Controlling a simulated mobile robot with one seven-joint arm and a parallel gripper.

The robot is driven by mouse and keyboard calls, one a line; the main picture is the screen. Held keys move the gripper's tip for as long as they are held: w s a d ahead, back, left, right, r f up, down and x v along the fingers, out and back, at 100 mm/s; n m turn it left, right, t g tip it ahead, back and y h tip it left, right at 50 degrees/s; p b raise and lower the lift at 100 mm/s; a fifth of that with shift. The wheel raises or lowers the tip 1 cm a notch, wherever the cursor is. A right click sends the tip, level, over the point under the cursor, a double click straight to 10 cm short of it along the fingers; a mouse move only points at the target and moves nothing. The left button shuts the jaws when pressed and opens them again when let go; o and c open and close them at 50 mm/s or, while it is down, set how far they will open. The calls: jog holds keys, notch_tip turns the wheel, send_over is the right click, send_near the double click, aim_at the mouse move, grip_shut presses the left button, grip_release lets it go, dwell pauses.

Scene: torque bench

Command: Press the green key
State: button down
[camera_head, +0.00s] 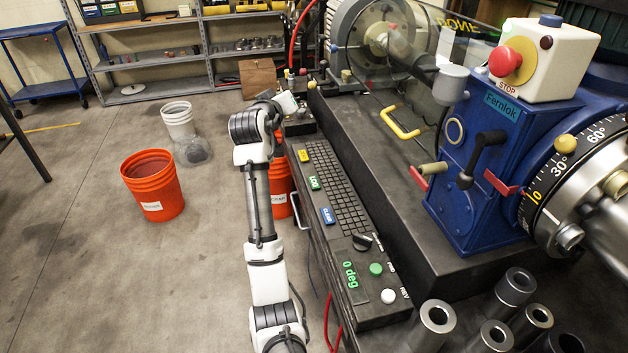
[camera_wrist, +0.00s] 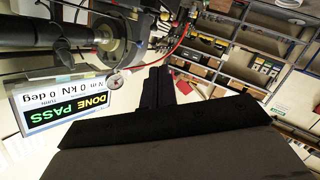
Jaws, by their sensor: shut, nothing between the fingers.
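The green key (camera_head: 314,183) is a small rectangular key with white lettering on the long dark panel. It sits between a yellow key (camera_head: 303,155) and a blue key (camera_head: 327,215), left of the grid of dark keys. My gripper (camera_wrist: 160,84) shows in the wrist view as two dark fingers side by side, shut and empty. In the head view my arm's end is beyond the panel's far end, apart from the green key; its fingertips are hard to make out there. The wrist view does not show the green key.
A round green button (camera_head: 376,269) and a white button (camera_head: 388,296) are at the panel's near end. The blue machine (camera_head: 470,190) with a red stop button (camera_head: 505,61) stands right. A screen (camera_wrist: 66,105) reads DONE PASS upside down. An orange bucket (camera_head: 153,190) stands left.

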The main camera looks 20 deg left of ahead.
jog(key=w+d+f+m+g+h, duration=0.1)
jog(key=w+d+f+g+h, duration=0.25)
jog(key=f, duration=0.45)
jog(key=g, duration=0.3)
send_over(312, 184)
jog(key=shift+h, duration=0.35)
notch_tip(312, 184, down, 5)
jog(key=shift+f, duration=0.1)
notch_tip(312, 184, down, 7)
jog(key=b, duration=0.6)
jog(key=shift+f, duration=0.8)
jog(key=shift+f, duration=0.4)
